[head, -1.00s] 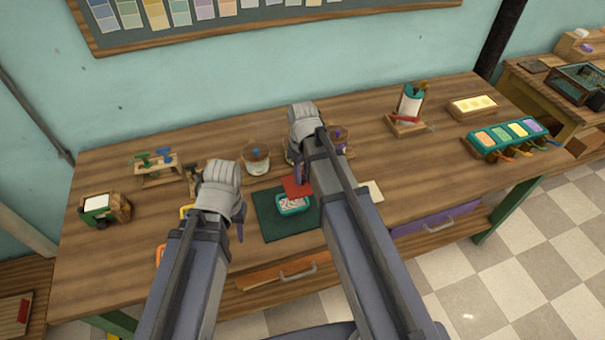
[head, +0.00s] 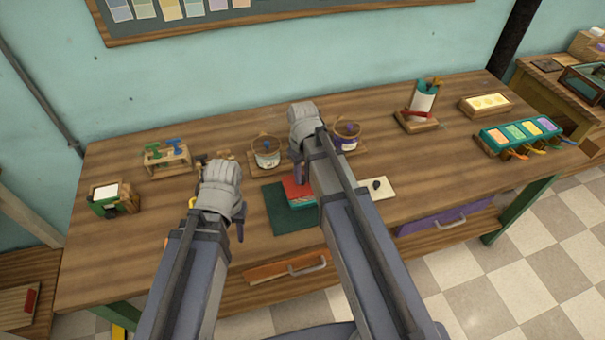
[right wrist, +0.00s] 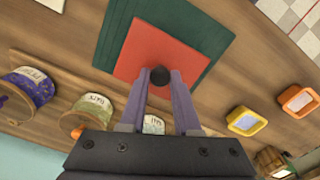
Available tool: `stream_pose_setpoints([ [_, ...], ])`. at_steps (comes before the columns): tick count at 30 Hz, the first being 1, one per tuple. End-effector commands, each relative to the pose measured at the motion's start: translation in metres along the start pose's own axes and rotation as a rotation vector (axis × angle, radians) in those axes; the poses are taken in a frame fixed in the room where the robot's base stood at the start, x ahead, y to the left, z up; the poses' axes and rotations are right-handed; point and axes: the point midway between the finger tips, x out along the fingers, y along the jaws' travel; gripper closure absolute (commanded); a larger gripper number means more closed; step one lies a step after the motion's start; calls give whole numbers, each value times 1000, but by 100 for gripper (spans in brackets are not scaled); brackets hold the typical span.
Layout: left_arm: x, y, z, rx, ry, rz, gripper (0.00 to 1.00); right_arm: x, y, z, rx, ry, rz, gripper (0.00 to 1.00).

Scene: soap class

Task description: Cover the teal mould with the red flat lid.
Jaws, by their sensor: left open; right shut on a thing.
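The red flat lid (head: 296,188) is a square plate with a dark round knob (right wrist: 160,76). My right gripper (right wrist: 160,82) is shut on this knob. In the head view the lid is over the teal mould (head: 303,205), which shows only as a thin strip at the lid's front edge. The lid hides the mould in the right wrist view, and I cannot tell whether they touch. The mould is on the dark green mat (head: 281,216). My left gripper (head: 240,228) is open and empty, left of the mat.
A pale plate with a dark knob (head: 378,189) lies right of my right arm. Labelled pots (head: 266,152) stand behind the mat. Yellow (right wrist: 247,122) and orange (right wrist: 297,99) moulds lie to one side. A teal tray of coloured blocks (head: 520,134) sits far right.

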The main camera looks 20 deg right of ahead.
Motion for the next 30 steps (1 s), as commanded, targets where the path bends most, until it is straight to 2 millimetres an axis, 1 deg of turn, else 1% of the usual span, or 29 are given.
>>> stream_pose_setpoints([
  [1,8,1,0,0,0,0,58,8,0,0,0,0,0,100],
  [13,36,3,-2,0,0,0,58,36,0,0,0,0,0,100],
  [18,39,4,-2,0,0,0,58,40,0,0,0,0,0,100],
  [30,39,4,-2,0,0,0,58,39,0,0,0,0,0,100],
])
